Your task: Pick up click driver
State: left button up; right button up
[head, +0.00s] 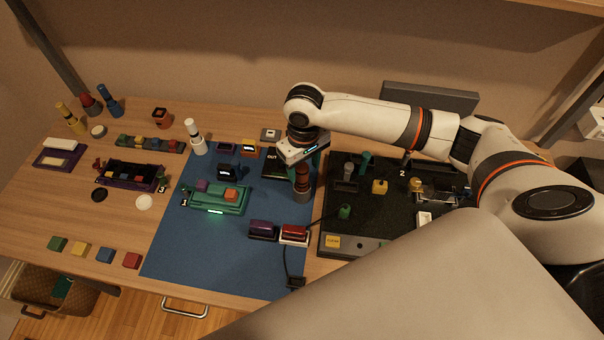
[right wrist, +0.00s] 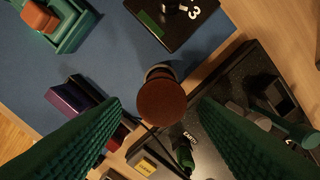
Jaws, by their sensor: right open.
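A reddish-brown upright driver with a grey base (head: 302,182), which looks like the click driver, stands at the right edge of the blue mat. In the right wrist view its round brown top (right wrist: 162,102) shows between my two green ribbed fingers. My right gripper (head: 303,163) is open and points down over the driver, with a finger on either side. It also shows in the right wrist view (right wrist: 161,108), with gaps between the fingers and the driver. The driver's lower part is mostly hidden from above. My left gripper is not in view.
A black board with small parts (head: 380,215) lies close on the right. Purple and red blocks (head: 263,228) sit in front of the driver. A green tray (head: 212,203) is on the blue mat (head: 180,250). A white driver (head: 195,138) stands farther left.

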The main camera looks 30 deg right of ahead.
aim_at(302, 177)
jog(key=shift+w+f, duration=0.15)
jog(key=shift+f, duration=0.45)
jog(key=f, duration=0.1)
jog(key=f+p, duration=0.1)
jog(key=f, duration=0.2)
jog(key=shift+w+f+p, duration=0.25)
jog(key=shift+p, duration=0.05)
jog(key=shift+f, duration=0.15)
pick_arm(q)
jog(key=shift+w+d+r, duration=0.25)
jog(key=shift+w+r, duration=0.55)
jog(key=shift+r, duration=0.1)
pick_arm(e)
jog(key=shift+c, duration=0.8)
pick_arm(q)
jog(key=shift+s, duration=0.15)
pick_arm(e)
jog(key=c, duration=1)
